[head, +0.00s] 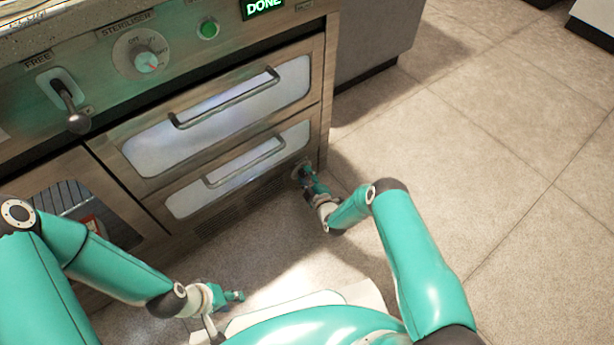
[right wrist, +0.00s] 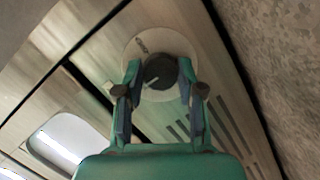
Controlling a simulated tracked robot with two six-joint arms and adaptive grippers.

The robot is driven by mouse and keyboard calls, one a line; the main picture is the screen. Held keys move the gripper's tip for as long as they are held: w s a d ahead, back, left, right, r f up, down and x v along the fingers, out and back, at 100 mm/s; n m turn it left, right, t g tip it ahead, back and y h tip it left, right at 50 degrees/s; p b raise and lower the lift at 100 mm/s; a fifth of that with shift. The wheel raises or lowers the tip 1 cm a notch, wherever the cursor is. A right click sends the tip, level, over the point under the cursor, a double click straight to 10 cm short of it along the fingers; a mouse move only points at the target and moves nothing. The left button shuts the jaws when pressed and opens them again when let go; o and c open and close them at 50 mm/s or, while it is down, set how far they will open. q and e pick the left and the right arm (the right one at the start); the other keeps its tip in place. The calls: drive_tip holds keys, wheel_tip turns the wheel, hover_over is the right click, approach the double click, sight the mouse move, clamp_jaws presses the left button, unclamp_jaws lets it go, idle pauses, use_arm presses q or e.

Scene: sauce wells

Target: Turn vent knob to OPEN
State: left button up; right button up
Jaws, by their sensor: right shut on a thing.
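The vent knob (right wrist: 160,71) is dark and round on a pale round plate (right wrist: 137,47), low on the steriliser front. In the right wrist view a light mark on the knob points to the lower left. Small lettering on the plate's upper left is too small to read. My right gripper (head: 305,174) is at the lower right corner of the steriliser; its fingers are shut on the knob from both sides in the right wrist view (right wrist: 160,88). In the head view the gripper mostly hides the knob. My left gripper (head: 236,296) hangs low, away from the front; its fingers are unclear.
Two drawers with bar handles (head: 235,98) are left of the knob, with a slotted grille (head: 236,207) below them. A dial (head: 140,54), a lever (head: 72,108) and a green button (head: 209,28) sit higher. The tiled floor (head: 480,170) to the right is clear.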

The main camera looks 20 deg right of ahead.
drive_tip(key=shift+m, duration=0.4)
drive_tip(key=shift+m+g+y, duration=0.5)
drive_tip(key=shift+m+y, duration=0.1)
drive_tip(key=shift+m, duration=0.5)
drive_tip(key=m+y, duration=0.1)
drive_tip(key=m, duration=0.1)
drive_tip(key=m+g, duration=0.1)
drive_tip(key=shift+w+d+m+y, duration=0.1)
drive_tip(key=shift+d+m+y, duration=0.1)
drive_tip(key=shift+m+y, duration=0.2)
drive_tip(key=m+y, duration=0.2)
drive_tip(key=m, duration=0.1)
drive_tip(key=shift+w+d+g, duration=0.1)
drive_tip(key=shift+g, duration=0.2)
drive_tip(key=m+y, duration=0.1)
drive_tip(key=m, duration=0.2)
drive_tip(key=shift+d+m+y, duration=0.15)
drive_tip(key=shift+m+y, duration=0.15)
drive_tip(key=shift+w+r, duration=0.1)
